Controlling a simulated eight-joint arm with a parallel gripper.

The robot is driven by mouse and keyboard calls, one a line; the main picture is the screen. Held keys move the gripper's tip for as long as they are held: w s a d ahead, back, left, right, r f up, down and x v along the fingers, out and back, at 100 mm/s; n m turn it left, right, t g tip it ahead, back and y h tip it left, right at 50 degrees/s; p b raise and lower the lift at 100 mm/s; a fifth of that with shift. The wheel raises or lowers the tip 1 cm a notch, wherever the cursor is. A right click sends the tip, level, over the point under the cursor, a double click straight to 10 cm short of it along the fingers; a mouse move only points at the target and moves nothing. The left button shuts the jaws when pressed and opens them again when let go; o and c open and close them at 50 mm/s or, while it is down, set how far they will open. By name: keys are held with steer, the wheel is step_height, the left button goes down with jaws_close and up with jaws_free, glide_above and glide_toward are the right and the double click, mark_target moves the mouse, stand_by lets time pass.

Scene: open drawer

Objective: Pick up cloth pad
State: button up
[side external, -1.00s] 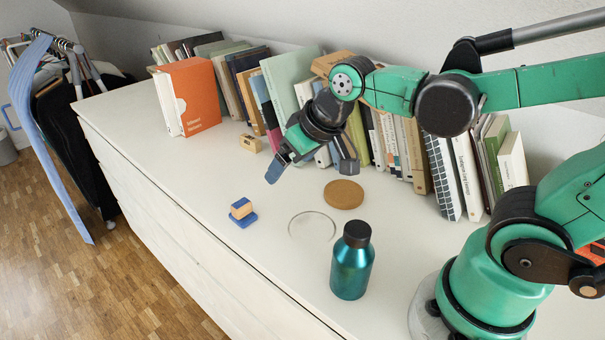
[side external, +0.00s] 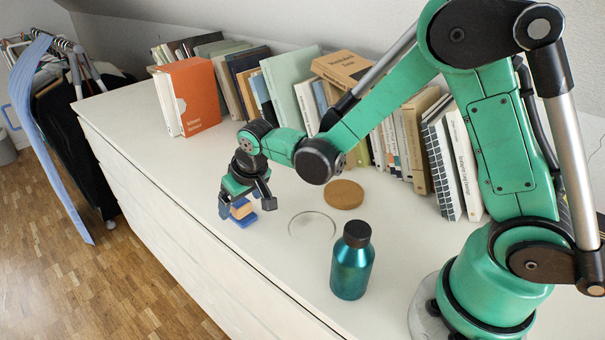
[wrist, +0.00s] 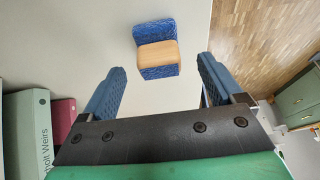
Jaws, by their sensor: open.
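The cloth pad (side external: 244,221) is blue with a pale wooden block on it, and it rests on the white dresser top near the front edge. In the wrist view the pad (wrist: 158,27) lies ahead of the fingers, roughly centred between them. My gripper (side external: 245,205) is open above and around the pad in the side view, with one finger to either side. In the wrist view my gripper (wrist: 162,66) shows two blue-padded fingers spread apart with nothing between them. The fingers partly hide the pad in the side view. I cannot tell whether they touch it.
A teal bottle (side external: 352,265) stands to the right. A clear round disc (side external: 312,226) and a round cork coaster (side external: 344,194) lie between. Books and an orange box file (side external: 194,96) line the wall. The dresser's front edge drops to a wooden floor (side external: 150,290).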

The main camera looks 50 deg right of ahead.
mark_target(241, 203)
steer(key=shift+x, duration=0.85)
steer(key=c, duration=1.3)
step_height(241, 203, up, 20)
